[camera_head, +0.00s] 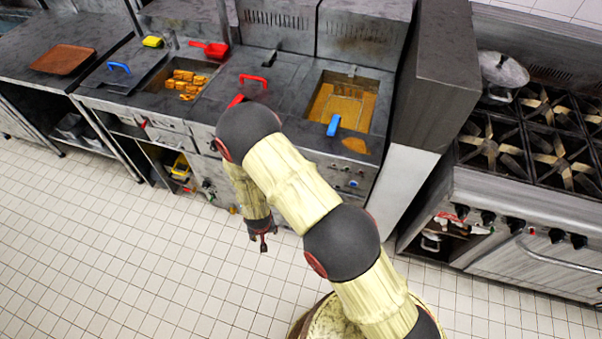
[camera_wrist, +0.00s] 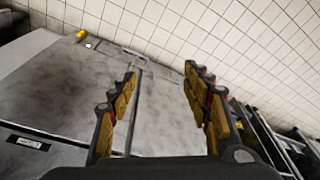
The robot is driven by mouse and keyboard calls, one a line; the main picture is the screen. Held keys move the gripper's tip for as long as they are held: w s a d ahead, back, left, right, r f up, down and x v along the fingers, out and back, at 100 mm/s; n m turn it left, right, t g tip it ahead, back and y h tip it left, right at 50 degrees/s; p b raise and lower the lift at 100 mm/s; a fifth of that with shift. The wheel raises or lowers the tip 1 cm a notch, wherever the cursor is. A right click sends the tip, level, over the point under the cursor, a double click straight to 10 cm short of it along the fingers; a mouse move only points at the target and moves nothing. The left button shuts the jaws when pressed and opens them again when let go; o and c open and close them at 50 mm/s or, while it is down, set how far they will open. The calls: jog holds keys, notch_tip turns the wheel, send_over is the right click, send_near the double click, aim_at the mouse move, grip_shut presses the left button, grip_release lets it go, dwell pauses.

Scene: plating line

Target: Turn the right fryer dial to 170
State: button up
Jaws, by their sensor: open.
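The right fryer (camera_head: 378,92) stands at the back centre, with a blue-handled wire basket (camera_head: 345,103) in its oil well. Its front panel (camera_head: 345,172) carries small blue marks or knobs (camera_head: 354,183); the dial and its numbers are too small to read. My arm hides the panel's left part. My gripper (camera_head: 263,240) hangs in front of the fryers, pointing down, apart from the panel. In the wrist view my gripper (camera_wrist: 160,78) has its fingers spread with nothing between them. A grey metal surface (camera_wrist: 85,85) lies beyond them; no dial can be made out there.
The left fryer (camera_head: 150,108) holds golden fried pieces (camera_head: 184,83). A red scoop (camera_head: 212,48) lies behind it. A tall grey cabinet (camera_head: 436,70) and a gas stove (camera_head: 530,200) with a lidded pot (camera_head: 502,72) stand at right. The tiled floor (camera_head: 110,250) in front is clear.

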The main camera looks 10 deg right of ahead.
jog(key=w+d+f+t+h, duration=0.35)
jog(key=d+f, duration=0.25)
jog(key=f, duration=0.3)
jog(key=w+d+m+t+h, duration=0.1)
jog(key=w+d+t, duration=0.2)
jog(key=w+d, duration=0.1)
jog(key=w+d+r+t+h, duration=0.2)
jog(key=w+r+t+h, duration=0.1)
jog(key=r, duration=0.5)
jog(key=w+d+r+t+h, duration=0.2)
jog(key=r+t+h, duration=0.1)
jog(key=r, duration=0.5)
jog(key=x, duration=0.7)
jog(key=shift+w+m+y, duration=0.3)
jog(key=shift+w+y, duration=0.05)
jog(key=shift+w, duration=0.15)
jog(key=shift+r, duration=0.1)
jog(key=shift+c, duration=0.4)
jog(key=c, duration=1.1)
jog(key=shift+o, duration=0.2)
